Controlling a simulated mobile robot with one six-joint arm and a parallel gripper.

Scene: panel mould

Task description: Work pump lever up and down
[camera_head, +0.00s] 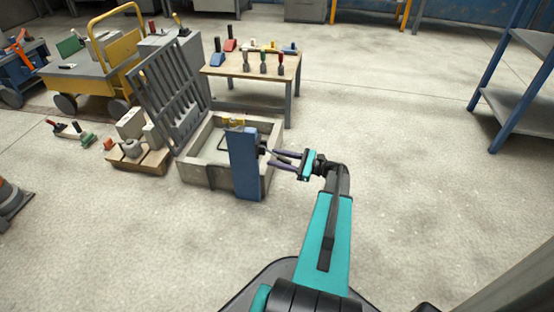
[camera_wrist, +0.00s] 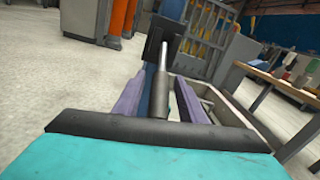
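The pump lever (camera_wrist: 163,58) shows in the wrist view as a thin grey rod with a thicker dark grip, running toward a dark square plate (camera_wrist: 165,33). My gripper (camera_wrist: 160,82) has its two purple fingers apart, one on each side of the lever, with visible gaps. In the head view my gripper (camera_head: 274,158) points left at the upright blue panel (camera_head: 244,165) on the mould's near side. A small dark part (camera_head: 262,149) shows on the panel by the fingertips. The lever's outline is too small to tell there.
A grey open mould box (camera_head: 197,172) with a raised slotted lid (camera_head: 170,85) stands behind the panel. A wooden table (camera_head: 250,67) with tools is beyond it. A yellow cart (camera_head: 105,75) is at left, a blue-posted shelf (camera_head: 515,108) at right. The floor right of my arm is clear.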

